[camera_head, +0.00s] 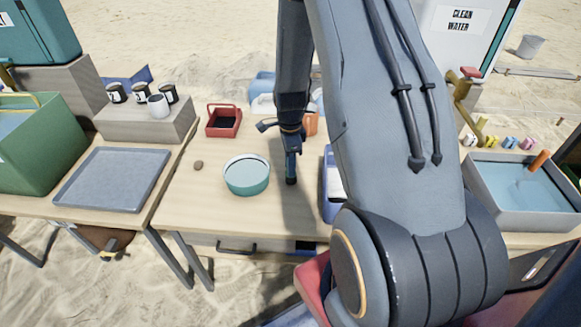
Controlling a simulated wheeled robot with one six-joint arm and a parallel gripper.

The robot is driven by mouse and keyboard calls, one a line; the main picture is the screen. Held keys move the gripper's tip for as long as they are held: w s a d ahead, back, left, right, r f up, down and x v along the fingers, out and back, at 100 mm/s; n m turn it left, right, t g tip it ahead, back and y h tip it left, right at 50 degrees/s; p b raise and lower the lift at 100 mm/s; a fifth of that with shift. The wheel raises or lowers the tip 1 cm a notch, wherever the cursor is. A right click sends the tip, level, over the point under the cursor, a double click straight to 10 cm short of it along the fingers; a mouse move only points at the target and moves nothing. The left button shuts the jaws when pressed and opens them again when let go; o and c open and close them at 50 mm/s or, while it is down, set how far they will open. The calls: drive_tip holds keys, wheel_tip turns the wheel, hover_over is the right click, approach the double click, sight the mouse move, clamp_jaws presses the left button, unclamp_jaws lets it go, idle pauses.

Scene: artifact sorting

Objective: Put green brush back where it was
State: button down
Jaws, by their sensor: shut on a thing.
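My gripper (291,150) points down over the middle table, to the right of a round teal bowl of water. It is shut on a slim, dark, upright thing (291,172), which I take to be the green brush. Its colour is hard to make out, and its lower end is at or just above the tabletop. The fingers and my arm hide part of it.
The teal bowl (247,175) is close on the left, with a small brown stone (198,165) beyond it. A blue tray (328,188) is close on the right, partly behind my arm. A red basket (223,121) stands behind. The front-left tabletop (200,215) is clear.

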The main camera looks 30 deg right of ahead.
drive_tip(key=shift+f, duration=0.7)
drive_tip(key=shift+f, duration=0.1)
drive_tip(key=c, duration=1.5)
unclamp_jaws()
